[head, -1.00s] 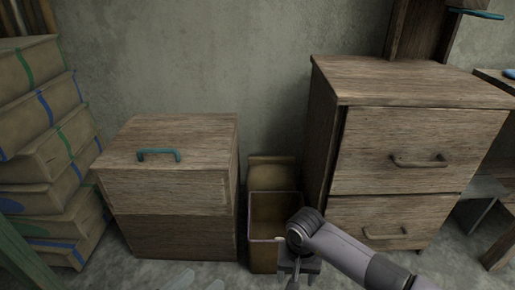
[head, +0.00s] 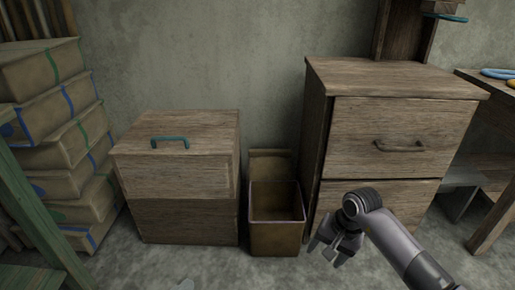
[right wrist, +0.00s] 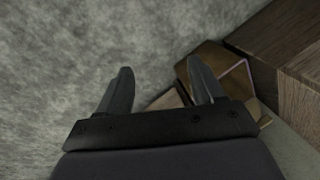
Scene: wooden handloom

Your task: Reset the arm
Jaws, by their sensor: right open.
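My right arm comes in from the lower right in the head view. Its gripper (head: 334,250) hangs in front of the lower part of the drawer cabinet, to the right of the open bin. The jaws are open and nothing shows between them. In the right wrist view the two fingers (right wrist: 162,92) stand apart over the grey floor, with the bin (right wrist: 222,72) partly behind the right finger. My left gripper is not in view.
A wooden chest (head: 172,222) with a teal handle stands left of the brown bin (head: 276,238). A drawer cabinet (head: 400,125) stands right of the bin. Stacked tan bundles (head: 55,147) are at the left, and a table (head: 490,87) is at the right. The front floor is mostly clear.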

